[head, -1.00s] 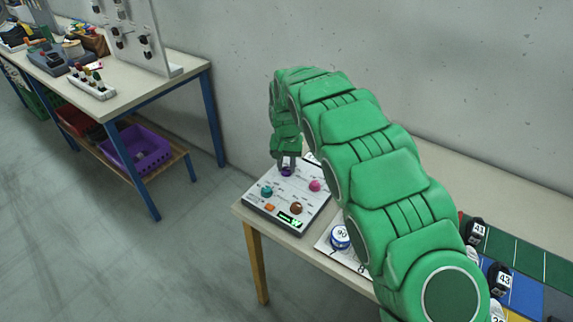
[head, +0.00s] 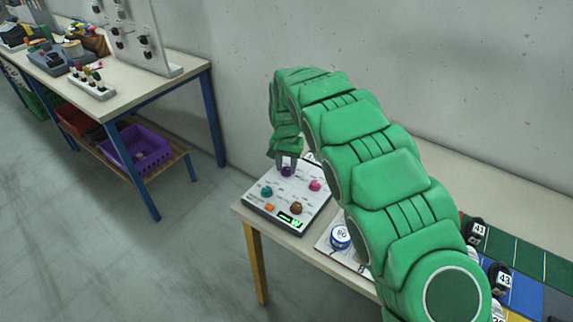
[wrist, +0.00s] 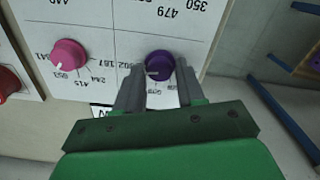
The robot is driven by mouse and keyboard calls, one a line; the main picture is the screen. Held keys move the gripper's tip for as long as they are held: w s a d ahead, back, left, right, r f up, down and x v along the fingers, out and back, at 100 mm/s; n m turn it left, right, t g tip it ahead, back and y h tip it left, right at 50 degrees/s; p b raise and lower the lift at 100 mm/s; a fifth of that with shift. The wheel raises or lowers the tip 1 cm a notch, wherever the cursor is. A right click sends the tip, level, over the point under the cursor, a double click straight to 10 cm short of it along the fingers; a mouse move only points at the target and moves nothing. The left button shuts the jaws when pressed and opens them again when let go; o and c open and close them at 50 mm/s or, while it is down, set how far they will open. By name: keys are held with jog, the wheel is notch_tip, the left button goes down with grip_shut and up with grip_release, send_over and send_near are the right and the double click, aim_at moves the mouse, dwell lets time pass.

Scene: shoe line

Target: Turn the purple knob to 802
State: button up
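The purple knob (wrist: 160,64) sits on the white control panel (wrist: 128,44), which appears upside down in the wrist view. Its white pointer mark faces left and slightly down in that view, towards a printed number beside my left finger. Some numbers around it are partly hidden by my fingers. My gripper (wrist: 160,80) is open, with one finger on each side of the knob and small gaps showing. In the head view, my gripper (head: 287,164) is just above the purple knob (head: 286,172) at the panel's far side.
A pink knob (head: 314,185), teal knob (head: 267,191), brown knob (head: 296,208) and orange button (head: 270,207) share the panel, with a green-lit display (head: 289,219). A blue-and-white round item marked 90 (head: 340,237) stands right. The wall (head: 235,100) is close behind.

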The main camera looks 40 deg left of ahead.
aim_at(286, 168)
jog(key=shift+o, duration=1.4)
notch_tip(286, 168, up, 7)
jog(key=shift+f, duration=0.15)
jog(key=shift+r, duration=0.5)
